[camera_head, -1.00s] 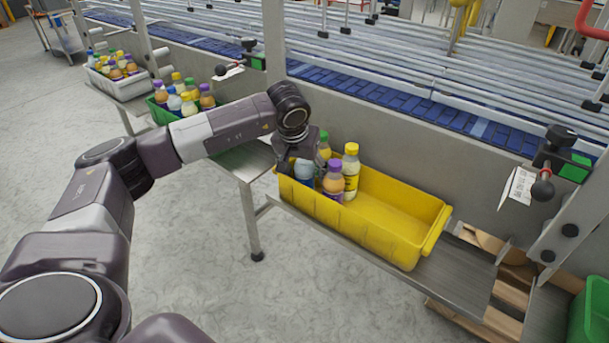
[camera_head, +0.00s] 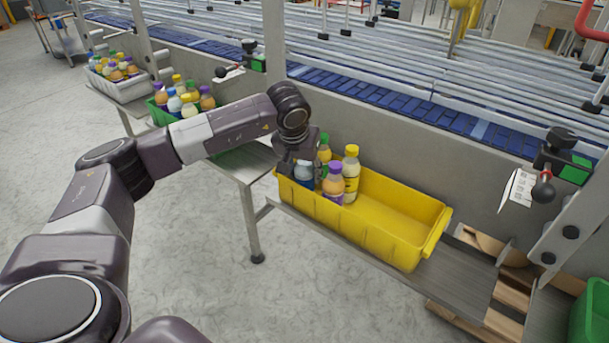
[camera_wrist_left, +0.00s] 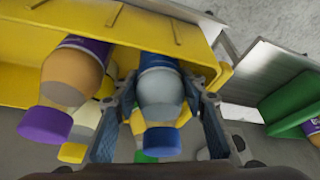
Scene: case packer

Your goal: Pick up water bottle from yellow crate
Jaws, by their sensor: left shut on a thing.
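The yellow crate (camera_head: 390,226) sits on a metal shelf, with several bottles grouped at its left end. The water bottle (camera_head: 304,172) has a pale, clear body and is partly hidden by my gripper. The left wrist view shows its blue cap and greyish body (camera_wrist_left: 160,95). My left gripper (camera_head: 300,160) is over the crate's left end, with its fingers (camera_wrist_left: 160,110) shut on either side of the water bottle. A purple-capped orange bottle (camera_head: 333,184) and a yellow-capped pale bottle (camera_head: 351,174) stand beside it. A green-capped bottle (camera_head: 324,148) is behind. My right gripper is not in view.
The right part of the yellow crate is empty. A green crate (camera_head: 160,113) and a white crate (camera_head: 124,88), both with bottles, stand further left. A steel wall and blue conveyor (camera_head: 400,105) run behind. Another green crate (camera_head: 590,315) is at the lower right.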

